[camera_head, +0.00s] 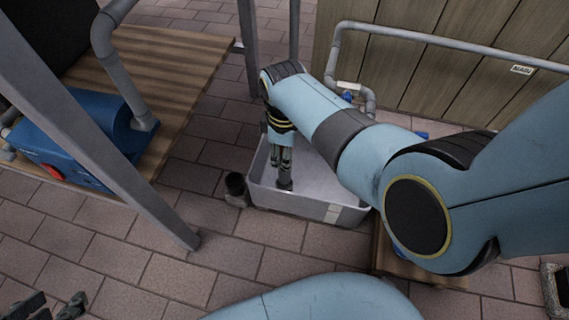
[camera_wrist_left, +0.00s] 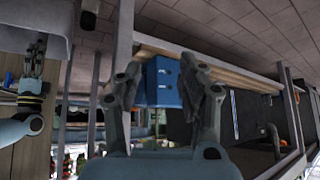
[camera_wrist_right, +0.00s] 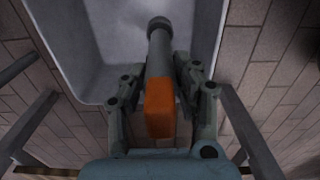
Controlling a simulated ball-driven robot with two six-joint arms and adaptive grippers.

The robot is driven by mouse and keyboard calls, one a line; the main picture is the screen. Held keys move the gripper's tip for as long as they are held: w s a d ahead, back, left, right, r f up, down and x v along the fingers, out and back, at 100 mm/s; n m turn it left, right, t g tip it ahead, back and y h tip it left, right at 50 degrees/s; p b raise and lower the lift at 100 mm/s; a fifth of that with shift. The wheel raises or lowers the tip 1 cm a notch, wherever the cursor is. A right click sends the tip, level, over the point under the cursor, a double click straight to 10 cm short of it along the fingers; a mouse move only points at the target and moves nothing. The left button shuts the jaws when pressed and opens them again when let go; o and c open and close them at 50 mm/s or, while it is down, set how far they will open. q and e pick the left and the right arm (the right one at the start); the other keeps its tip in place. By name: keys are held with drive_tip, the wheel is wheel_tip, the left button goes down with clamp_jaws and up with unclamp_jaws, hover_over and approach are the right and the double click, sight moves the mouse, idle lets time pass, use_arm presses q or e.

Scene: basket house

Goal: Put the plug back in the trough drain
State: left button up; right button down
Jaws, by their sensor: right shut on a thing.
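The pale grey trough (camera_head: 304,205) stands on the brick floor in the middle of the head view. My right gripper (camera_head: 284,160) points down over its left end and is shut on the plug. The plug has a grey stem with a rounded end (camera_wrist_right: 158,45) and an orange block (camera_wrist_right: 159,105) between my fingers. In the head view the plug's dark lower end (camera_head: 285,184) is inside the trough, close to the near wall. The drain opening is hidden, and I cannot tell whether the plug touches the floor of the trough. My left gripper (camera_head: 45,306) is open and empty at the lower left.
A dark open cup or pipe (camera_head: 236,187) stands just left of the trough. A grey post (camera_head: 100,150) slants across the left, before a wooden platform (camera_head: 165,80) and blue machine (camera_head: 75,150). Pipes (camera_head: 430,38) run along a plank wall behind.

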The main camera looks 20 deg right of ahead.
sight(284, 177)
drive_tip(key=shift+f+b, duration=1.1)
drive_tip(key=shift+f, duration=0.15)
drive_tip(key=shift+f+b, duration=0.5)
drive_tip(key=shift+b, duration=0.05)
drive_tip(key=shift+f, duration=0.15)
use_arm(q)
drive_tip(key=f+t, duration=0.1)
drive_tip(key=s+t, duration=0.1)
drive_tip(key=t, duration=0.1)
drive_tip(key=f+t, duration=0.1)
drive_tip(key=shift+s+d+f+t, duration=0.3)
drive_tip(key=shift+s+d, duration=0.05)
drive_tip(key=shift+s, duration=0.05)
drive_tip(key=shift+w, duration=0.1)
